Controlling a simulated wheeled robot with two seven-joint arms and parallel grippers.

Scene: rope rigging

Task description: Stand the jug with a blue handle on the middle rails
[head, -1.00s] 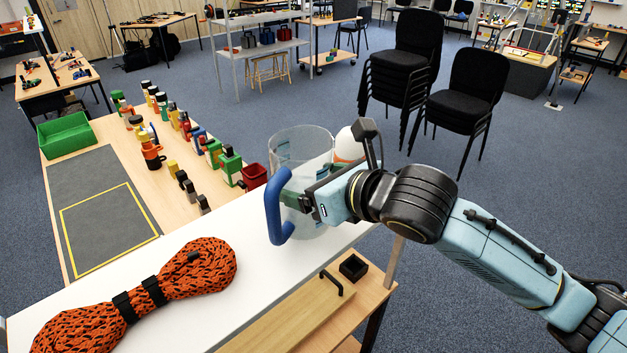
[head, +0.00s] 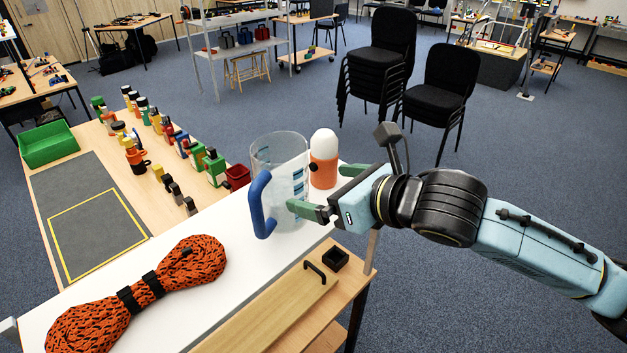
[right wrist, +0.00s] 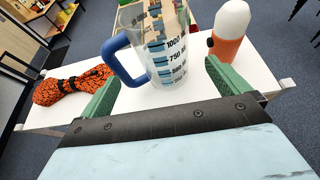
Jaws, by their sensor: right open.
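The clear jug (head: 285,158) with a blue handle (head: 258,205) stands upright on the white top (head: 215,225). Its handle points left and toward me. My right gripper (head: 325,192) is open and empty, just to the right of the jug, with its green fingers pointing at it. In the right wrist view the jug (right wrist: 152,42), with blue volume marks, stands ahead of the space between the open fingers (right wrist: 163,88). Its handle (right wrist: 122,62) is beyond the left finger. I cannot make out which parts are the middle rails. My left gripper is out of view.
An orange bottle with a white top (head: 323,165) stands right behind the jug, close to my right gripper. A coiled orange rope (head: 190,262) lies on the white top at left. Several small bottles and mugs stand on the wooden table behind, beside a green bin (head: 48,145).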

